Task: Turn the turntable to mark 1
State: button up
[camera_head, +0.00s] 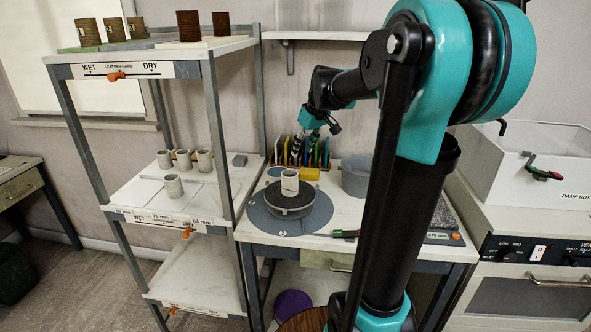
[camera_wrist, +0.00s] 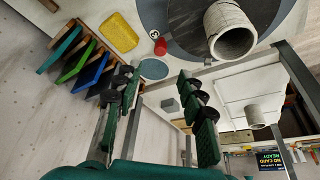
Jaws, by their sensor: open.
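The turntable (camera_head: 290,207) is a dark round disc on a grey-blue round plate (camera_head: 262,221) on the worktable. A pale hollow clay cylinder (camera_head: 289,182) stands on it. A small white mark that seems to read 1 (camera_head: 283,233) is on the plate's front edge. In the wrist view, the turntable (camera_wrist: 190,22) is partly cut off, with the cylinder (camera_wrist: 229,31) on it. A mark reading 3 (camera_wrist: 155,34) and a small red peg (camera_wrist: 161,46) show at its edge. My gripper (camera_head: 307,143) is above the table's back; its fingers (camera_wrist: 158,84) are apart and empty.
A rack of coloured tools (camera_head: 292,150), a yellow sponge (camera_head: 310,173) and a grey bucket (camera_head: 356,175) stand behind the turntable. A green-handled tool (camera_head: 345,233) lies front right. Shelves with clay cylinders (camera_head: 173,186) stand left; a damp box (camera_head: 530,165) stands right.

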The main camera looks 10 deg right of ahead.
jog(key=x, duration=1)
jog(key=shift+w+a+f, duration=0.1)
jog(key=shift+w+f, duration=0.05)
jog(key=shift+f, duration=0.2)
grip_shut()
